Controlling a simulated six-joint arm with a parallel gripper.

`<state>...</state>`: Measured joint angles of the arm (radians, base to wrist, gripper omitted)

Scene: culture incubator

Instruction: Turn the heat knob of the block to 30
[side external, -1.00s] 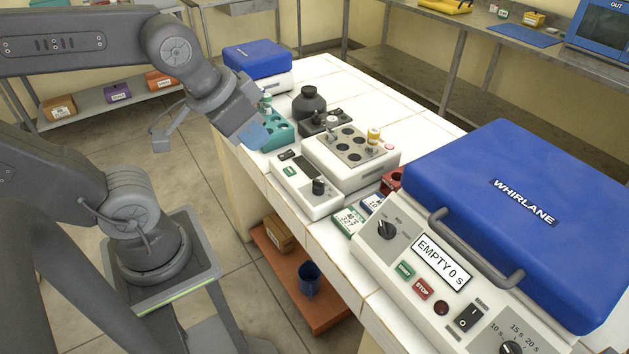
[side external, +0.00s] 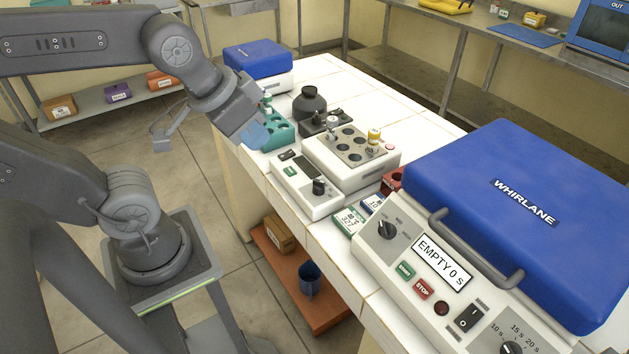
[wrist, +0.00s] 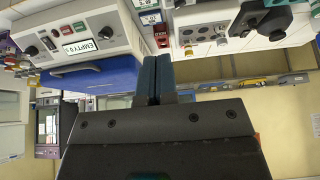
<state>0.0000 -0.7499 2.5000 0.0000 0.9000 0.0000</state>
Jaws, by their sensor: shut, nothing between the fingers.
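The heating block (side external: 345,168) is a pale box on the tiled bench with a grey top plate of round wells and capped vials in it. Its front panel carries a black heat knob (side external: 319,186), a dark display (side external: 303,166) and a small green button. The knob's scale is too small to read. My gripper (side external: 257,137) is left of the block, above the bench's near edge by a teal rack, apart from the knob. In the wrist view its two dark teal fingers (wrist: 153,78) are together and empty. The block (wrist: 205,30) shows beyond them there.
A blue-lidded centrifuge (side external: 500,215) labelled WHIRLANE stands at the right. Small green and blue timers lie between it and the block. Bare tiles lie behind the block.

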